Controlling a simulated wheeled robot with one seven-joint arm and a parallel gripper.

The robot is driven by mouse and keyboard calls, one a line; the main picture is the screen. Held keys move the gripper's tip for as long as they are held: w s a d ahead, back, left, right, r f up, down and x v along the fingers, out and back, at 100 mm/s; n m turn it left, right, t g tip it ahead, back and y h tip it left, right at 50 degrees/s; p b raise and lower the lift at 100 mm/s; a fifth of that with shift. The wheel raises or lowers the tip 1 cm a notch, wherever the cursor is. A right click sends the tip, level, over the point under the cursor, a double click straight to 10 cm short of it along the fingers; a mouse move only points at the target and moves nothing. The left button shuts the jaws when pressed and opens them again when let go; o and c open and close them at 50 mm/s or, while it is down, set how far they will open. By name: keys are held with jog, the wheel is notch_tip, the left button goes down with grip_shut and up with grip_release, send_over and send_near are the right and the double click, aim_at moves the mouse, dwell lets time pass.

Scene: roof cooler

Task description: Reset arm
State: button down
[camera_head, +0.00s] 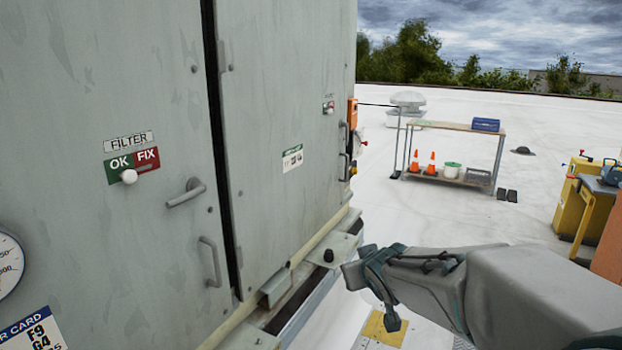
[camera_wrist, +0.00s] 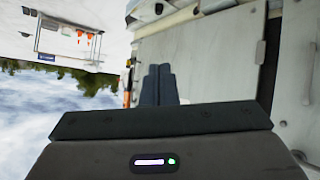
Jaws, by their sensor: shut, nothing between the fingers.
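My gripper (camera_head: 356,272) is at the end of my arm, which comes in from the lower right in the head view. It is beside the lower right corner of the grey cooler cabinet (camera_head: 285,130), in front of the ledge. In the wrist view its two dark fingers (camera_wrist: 158,84) are together with nothing between them. I cannot tell from these views how wide the gap to the cabinet is.
A door handle (camera_head: 187,192) and a FILTER OK/FIX sign (camera_head: 132,164) are on the cabinet. A workbench (camera_head: 455,128) with cones and a blue box stands behind. Yellow equipment (camera_head: 580,195) is at right. The wrist view is upside down.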

jog(key=s+d+f+m+g, duration=0.1)
jog(key=s+d+f+g, duration=0.1)
jog(key=s, duration=1)
jog(key=s+d+f+m+g, duration=0.2)
jog(key=s+f+g, duration=0.2)
jog(key=s, duration=0.9)
jog(key=shift+f+m+g+h, duration=0.15)
jog(key=shift+m+g+h, duration=0.15)
jog(key=shift+g, duration=0.8)
jog(key=shift+w, duration=0.1)
